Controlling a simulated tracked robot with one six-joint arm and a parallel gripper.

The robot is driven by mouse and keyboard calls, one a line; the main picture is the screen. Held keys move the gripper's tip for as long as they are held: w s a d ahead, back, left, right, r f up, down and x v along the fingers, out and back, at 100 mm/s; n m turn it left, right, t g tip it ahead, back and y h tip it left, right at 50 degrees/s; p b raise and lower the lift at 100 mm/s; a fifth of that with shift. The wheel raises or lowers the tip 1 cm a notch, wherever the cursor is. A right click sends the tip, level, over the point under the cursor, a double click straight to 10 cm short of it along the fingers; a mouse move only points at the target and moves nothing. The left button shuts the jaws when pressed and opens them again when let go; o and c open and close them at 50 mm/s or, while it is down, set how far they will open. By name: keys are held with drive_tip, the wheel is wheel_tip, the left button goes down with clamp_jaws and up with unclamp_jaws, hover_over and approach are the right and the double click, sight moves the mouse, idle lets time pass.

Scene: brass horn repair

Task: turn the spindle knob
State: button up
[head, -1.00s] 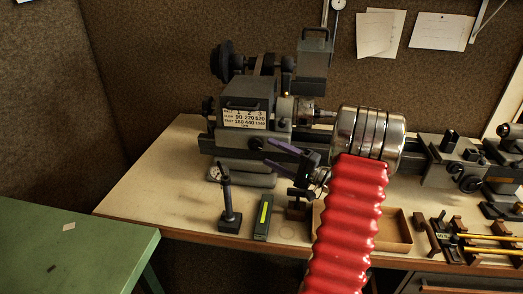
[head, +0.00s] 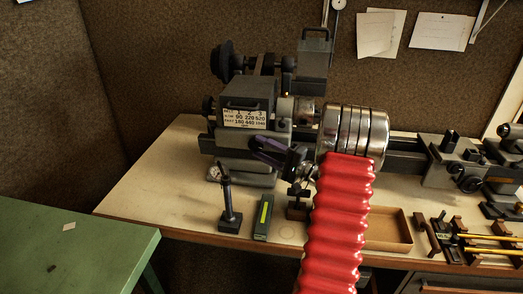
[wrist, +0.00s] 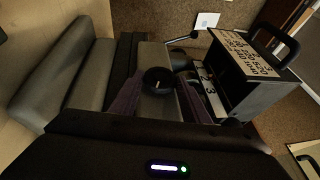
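The spindle knob, a round black knob (wrist: 158,80), shows in the wrist view on the grey front of the lathe headstock (head: 246,155). My gripper (wrist: 157,98) has purple fingers, one on each side of the knob. They stand apart, with gaps to the knob, so the gripper looks open and empty. In the head view my gripper (head: 256,148) is close to the headstock front, below the speed plate (head: 245,118). The knob is hidden behind the fingers there.
A shallow wooden tray (head: 388,226) lies to the right. A green table (head: 70,245) is at the front left.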

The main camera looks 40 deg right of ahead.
drive_tip(key=c, duration=0.5)
drive_tip(key=shift+r+n+g+h, duration=0.2)
drive_tip(key=shift+n+g, duration=0.15)
drive_tip(key=shift+g, duration=0.35)
drive_tip(key=shift+r+n+g+h, duration=0.15)
drive_tip(key=shift+n+g, duration=0.2)
drive_tip(key=shift+g, duration=0.85)
drive_tip(key=shift+f, duration=0.1)
drive_tip(key=o, duration=1)
